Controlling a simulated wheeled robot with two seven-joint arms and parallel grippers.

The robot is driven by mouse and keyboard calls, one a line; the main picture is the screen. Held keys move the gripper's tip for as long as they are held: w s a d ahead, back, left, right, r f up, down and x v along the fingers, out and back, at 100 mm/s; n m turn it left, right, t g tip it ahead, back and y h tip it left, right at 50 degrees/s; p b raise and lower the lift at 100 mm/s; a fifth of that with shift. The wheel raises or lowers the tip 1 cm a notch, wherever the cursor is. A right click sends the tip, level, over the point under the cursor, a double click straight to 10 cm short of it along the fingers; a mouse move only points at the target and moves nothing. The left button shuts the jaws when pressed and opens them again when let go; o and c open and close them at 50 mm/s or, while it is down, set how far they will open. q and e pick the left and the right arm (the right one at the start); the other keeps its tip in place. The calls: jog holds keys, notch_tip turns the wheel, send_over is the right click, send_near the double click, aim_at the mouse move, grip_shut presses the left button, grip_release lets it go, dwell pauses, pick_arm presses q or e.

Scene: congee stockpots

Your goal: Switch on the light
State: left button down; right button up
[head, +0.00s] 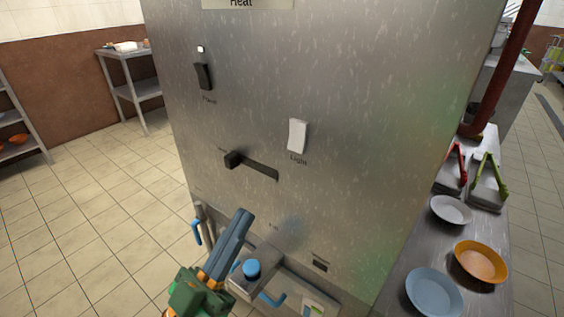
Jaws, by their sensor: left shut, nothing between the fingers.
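The light switch (298,136) is a white rocker on the steel panel (350,90), right of the panel's middle, with the word "Light" under it. Its rocker position is hard to tell. My left gripper (241,217) comes in from the bottom, green and orange with blue-grey fingers pointing up. Its fingers are shut with nothing between them. It is below and to the left of the light switch, clearly apart from it. My right gripper is not in view.
A black rocker switch (203,76) and a black slider knob (232,160) are on the same panel, left of the light switch. A blue knob (251,268) is beside my left gripper. A counter at right holds bowls (434,293) and tongs (456,165). Tiled floor at left is clear.

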aim_at(296, 142)
pick_arm(q)
jog(key=x, duration=0.3)
jog(key=f+p+x, duration=0.1)
jog(key=x, duration=0.3)
jog(key=w+x, duration=0.1)
jog(key=x, duration=0.2)
jog(key=shift+w+d+f, duration=0.15)
jog(key=shift+w+d, duration=0.1)
jog(key=shift+d, duration=0.3)
jog(key=shift+w+d, duration=0.3)
jog(key=shift+w, duration=0.1)
